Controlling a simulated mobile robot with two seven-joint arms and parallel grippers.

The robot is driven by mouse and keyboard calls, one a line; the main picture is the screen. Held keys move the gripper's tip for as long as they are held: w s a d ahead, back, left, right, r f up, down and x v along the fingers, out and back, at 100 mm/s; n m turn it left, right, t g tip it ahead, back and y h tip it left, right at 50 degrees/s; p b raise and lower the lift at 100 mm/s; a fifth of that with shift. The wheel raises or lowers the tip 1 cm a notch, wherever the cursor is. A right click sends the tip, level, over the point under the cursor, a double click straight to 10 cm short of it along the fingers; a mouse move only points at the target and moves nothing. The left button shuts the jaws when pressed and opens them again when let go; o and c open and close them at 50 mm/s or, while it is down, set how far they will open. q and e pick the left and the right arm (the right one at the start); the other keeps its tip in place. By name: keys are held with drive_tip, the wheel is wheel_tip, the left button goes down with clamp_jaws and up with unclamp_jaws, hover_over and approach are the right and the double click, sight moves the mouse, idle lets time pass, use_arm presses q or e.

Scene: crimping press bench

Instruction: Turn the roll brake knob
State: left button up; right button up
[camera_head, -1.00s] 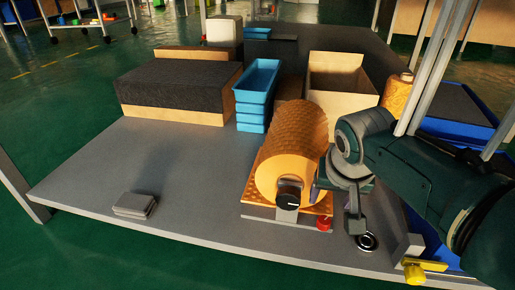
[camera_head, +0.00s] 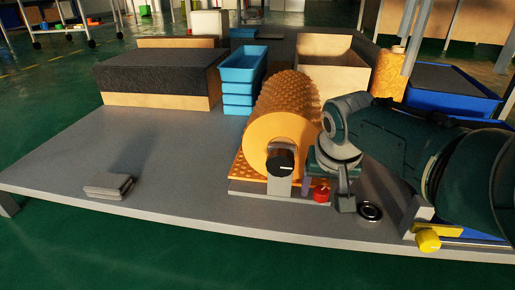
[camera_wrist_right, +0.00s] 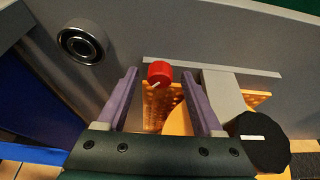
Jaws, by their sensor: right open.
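A large orange roll (camera_head: 274,140) with a bumpy surface lies on an orange perforated stand near the bench's front edge. A round black knob (camera_head: 280,166) with a white mark sits on the roll's front end. The black knob (camera_wrist_right: 262,142) lies outside the fingers, at right. My left gripper is not in view.
A metal ring (camera_head: 369,211) lies right of the stand. Blue stacked trays (camera_head: 240,89), an open box (camera_head: 334,72) and a dark-topped block (camera_head: 160,80) stand behind. A grey pad (camera_head: 109,186) lies at left. The bench's left middle is clear.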

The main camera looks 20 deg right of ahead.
clamp_jaws()
idle(0.5)
